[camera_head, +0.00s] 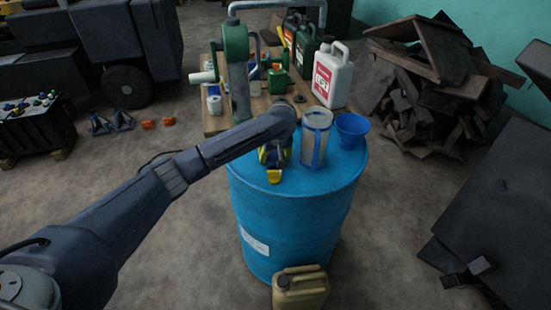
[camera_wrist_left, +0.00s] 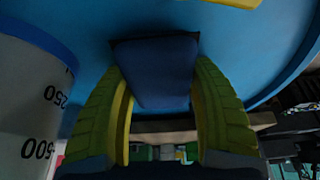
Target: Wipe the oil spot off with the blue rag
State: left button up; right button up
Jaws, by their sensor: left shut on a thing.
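My left gripper (camera_head: 268,157) is over the top of the blue drum (camera_head: 295,215), with its fingers pointing down. In the left wrist view, its yellow-green fingers (camera_wrist_left: 160,105) are shut on the dark blue rag (camera_wrist_left: 155,72), which shows as a folded pad between them, at or close to the drum top. The oil spot cannot be made out clearly; a thin dark edge beside the rag may be oil or shadow. In the head view the arm and gripper hide the rag. My right gripper is in neither view.
A clear measuring jug (camera_head: 316,138) stands just right of the gripper, with a blue funnel (camera_head: 352,130) beyond it. A small yellow thing (camera_head: 273,176) lies on the drum's near side. A bench with cans stands behind; a tan jerrycan (camera_head: 300,289) stands in front.

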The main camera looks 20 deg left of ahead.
pick_arm(q)
jog(key=shift+w+a, duration=0.6)
jog(key=shift+w, duration=0.3)
jog(key=shift+w+a, duration=0.55)
jog(key=shift+w, duration=0.35)
jog(key=shift+r, duration=2.95)
jog(key=shift+r, duration=0.15)
jog(key=shift+r, duration=1.4)
jog(key=shift+f, duration=0.15)
jog(key=shift+s+d+f, duration=0.15)
jog(key=shift+s+f, duration=0.05)
jog(key=shift+f, duration=0.95)
jog(key=shift+s+d+f, duration=0.1)
jog(key=shift+s+f, duration=0.05)
jog(key=shift+f, duration=1)
jog(key=shift+s+d+f, duration=0.15)
jog(key=shift+s+f, duration=0.05)
jog(key=shift+f, duration=0.95)
